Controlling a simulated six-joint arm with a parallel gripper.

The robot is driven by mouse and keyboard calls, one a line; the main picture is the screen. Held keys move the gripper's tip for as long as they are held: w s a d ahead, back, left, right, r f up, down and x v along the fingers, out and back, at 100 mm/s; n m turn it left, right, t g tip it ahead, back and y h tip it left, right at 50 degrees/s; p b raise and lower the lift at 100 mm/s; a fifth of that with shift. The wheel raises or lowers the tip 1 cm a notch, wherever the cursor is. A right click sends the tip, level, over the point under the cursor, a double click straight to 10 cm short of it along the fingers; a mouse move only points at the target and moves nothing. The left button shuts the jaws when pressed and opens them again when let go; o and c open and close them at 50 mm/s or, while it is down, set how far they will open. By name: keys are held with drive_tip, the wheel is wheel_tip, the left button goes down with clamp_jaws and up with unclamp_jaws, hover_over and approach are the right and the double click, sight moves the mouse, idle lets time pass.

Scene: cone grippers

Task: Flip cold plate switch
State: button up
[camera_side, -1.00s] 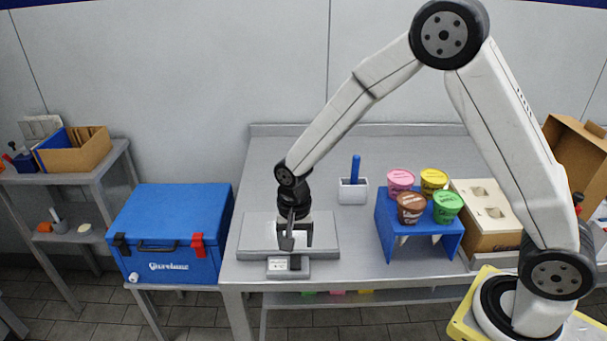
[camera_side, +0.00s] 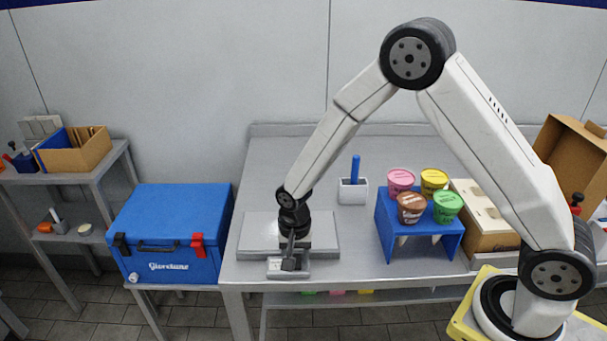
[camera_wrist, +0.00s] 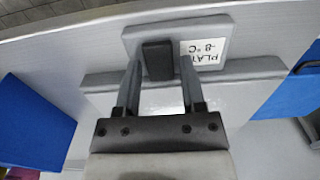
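The cold plate (camera_side: 262,228) is a flat grey slab on the steel table, with a small control box (camera_side: 273,272) at its front edge. In the wrist view the box (camera_wrist: 133,36) carries a black switch (camera_wrist: 158,60) and a white label reading "PLATE -8 °C" (camera_wrist: 207,53). My gripper (camera_side: 290,264) points down at the box. In the wrist view my gripper (camera_wrist: 159,66) has one finger on each side of the switch, with narrow gaps showing. Contact with the switch cannot be made out. In the side view my gripper hides the switch.
A blue cooler (camera_side: 172,230) stands left of the table. A white holder with a blue-handled tool (camera_side: 353,190) is behind to the right. A blue stand (camera_side: 386,228) with several coloured tubs is further right. The table behind the plate is clear.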

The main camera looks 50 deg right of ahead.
sight(297, 267)
clamp_jaws()
drive_tip(key=shift+s+a+t+h, duration=0.1)
drive_tip(key=shift+s+t+h, duration=0.05)
drive_tip(key=shift+t+h, duration=0.55)
idle(0.3)
drive_tip(key=shift+o, duration=2.1)
unclamp_jaws()
drive_tip(key=shift+s+a+r, duration=0.15)
drive_tip(key=shift+r, duration=1.15)
drive_tip(key=shift+s+a+r, duration=0.15)
drive_tip(key=shift+r, duration=1.1)
drive_tip(key=shift+s+a+r, duration=0.15)
drive_tip(key=shift+r, duration=1.15)
